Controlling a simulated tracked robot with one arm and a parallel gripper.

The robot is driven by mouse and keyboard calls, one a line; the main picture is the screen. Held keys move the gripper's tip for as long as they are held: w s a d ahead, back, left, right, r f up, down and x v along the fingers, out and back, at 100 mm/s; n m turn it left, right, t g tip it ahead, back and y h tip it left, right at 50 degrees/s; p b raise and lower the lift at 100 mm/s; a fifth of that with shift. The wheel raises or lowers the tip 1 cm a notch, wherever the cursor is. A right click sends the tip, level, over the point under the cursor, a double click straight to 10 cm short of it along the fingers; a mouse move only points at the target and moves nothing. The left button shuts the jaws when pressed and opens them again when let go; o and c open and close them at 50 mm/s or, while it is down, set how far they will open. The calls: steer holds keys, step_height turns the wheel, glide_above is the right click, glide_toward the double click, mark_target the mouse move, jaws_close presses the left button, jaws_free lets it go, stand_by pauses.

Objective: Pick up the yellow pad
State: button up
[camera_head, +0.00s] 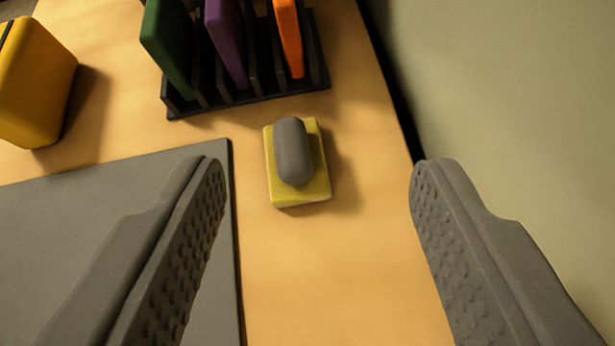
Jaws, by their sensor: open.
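The yellow pad (316,188) lies flat on the wooden table. It is a small yellow block with a rounded grey grip on top. My gripper (318,180) is open and empty. Its two grey studded fingers stand wide apart, one on each side of the pad in the picture. The left finger appears over the grey mat and the right finger beyond the table's right edge. I see no contact with the pad, and I cannot tell the height of the fingers above the table.
A black rack (250,88) holding green, purple and orange upright pieces stands just behind the pad. A grey mat (90,235) lies at the left. A yellow box (35,85) is at the far left. The table's edge is to the right; bare wood (330,270) lies in front.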

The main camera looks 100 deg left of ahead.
step_height(320, 180, down, 6)
steer(key=d+n+g, duration=0.1)
steer(key=d+n, duration=0.1)
glide_toward(291, 142)
steer(key=shift+y, duration=0.3)
steer(key=x, duration=0.4)
steer(key=shift+w+f, duration=0.4)
steer(key=x, duration=0.2)
steer(key=s+x, duration=0.1)
steer(key=x, duration=0.2)
steer(key=shift+w+a+f, duration=0.1)
steer(key=shift+a+f, duration=0.15)
steer(key=shift+a, duration=0.1)
steer(key=shift+c, duration=0.3)
steer(key=c, duration=0.6)
steer(key=shift+r, duration=0.2)
